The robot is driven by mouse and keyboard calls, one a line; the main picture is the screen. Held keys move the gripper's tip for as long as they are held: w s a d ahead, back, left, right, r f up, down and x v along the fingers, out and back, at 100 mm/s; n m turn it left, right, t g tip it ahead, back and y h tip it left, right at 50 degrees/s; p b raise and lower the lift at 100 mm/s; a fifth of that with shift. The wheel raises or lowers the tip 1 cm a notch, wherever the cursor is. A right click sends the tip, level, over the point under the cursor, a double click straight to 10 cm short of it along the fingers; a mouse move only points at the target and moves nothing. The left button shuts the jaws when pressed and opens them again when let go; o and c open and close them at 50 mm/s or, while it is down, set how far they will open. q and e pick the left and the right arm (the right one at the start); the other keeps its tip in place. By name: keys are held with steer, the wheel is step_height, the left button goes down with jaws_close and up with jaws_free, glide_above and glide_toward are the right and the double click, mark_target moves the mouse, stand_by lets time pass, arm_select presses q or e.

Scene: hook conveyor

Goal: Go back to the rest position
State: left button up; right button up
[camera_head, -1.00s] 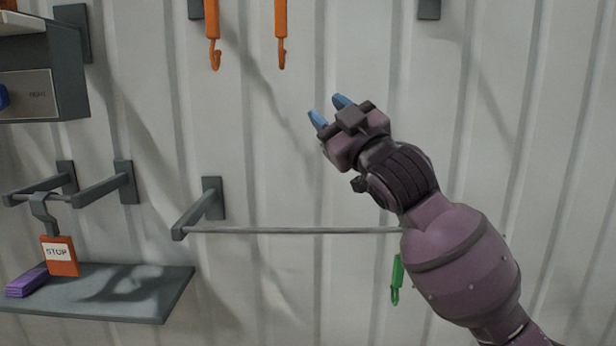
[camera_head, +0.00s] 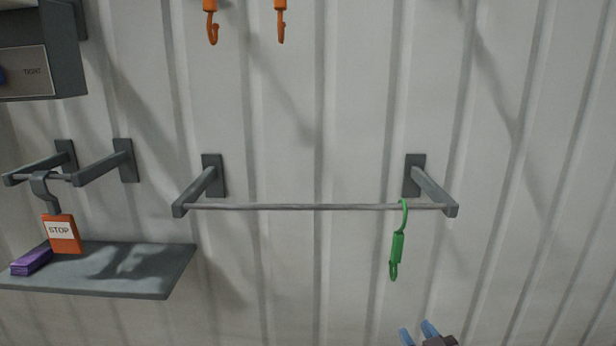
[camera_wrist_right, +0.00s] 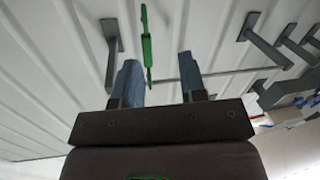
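My right gripper (camera_head: 420,334) shows only its blue fingertips and a bit of its body at the bottom edge of the head view, right of the middle. In the right wrist view its two blue fingers (camera_wrist_right: 160,82) stand apart with nothing between them, so it is open and empty. A green hook (camera_head: 397,247) hangs from the horizontal rail (camera_head: 300,207), near its right end, above the gripper and apart from it. The green hook also shows in the right wrist view (camera_wrist_right: 147,50), beyond the fingers. My left gripper is in neither view.
Two orange hooks (camera_head: 212,27) (camera_head: 281,25) hang at the top. At left are a grey shelf (camera_head: 130,270), a purple block (camera_head: 32,261), an orange STOP tag (camera_head: 62,234) on a short rail and a grey box (camera_head: 60,60). The wall around the rail is clear.

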steer(key=s+d+f+m+g+h, duration=0.1)
steer(key=s+d+f+g, duration=0.2)
steer(key=s+f, duration=0.7)
steer(key=s+d+f+m+g+h, duration=0.2)
steer(key=s+d+f, duration=0.1)
steer(key=s+f, duration=0.7)
steer(key=s, duration=0.3)
steer(key=shift+s+d+f+g, duration=0.15)
steer(key=shift+s+d+g, duration=0.2)
steer(key=shift+g, duration=0.05)
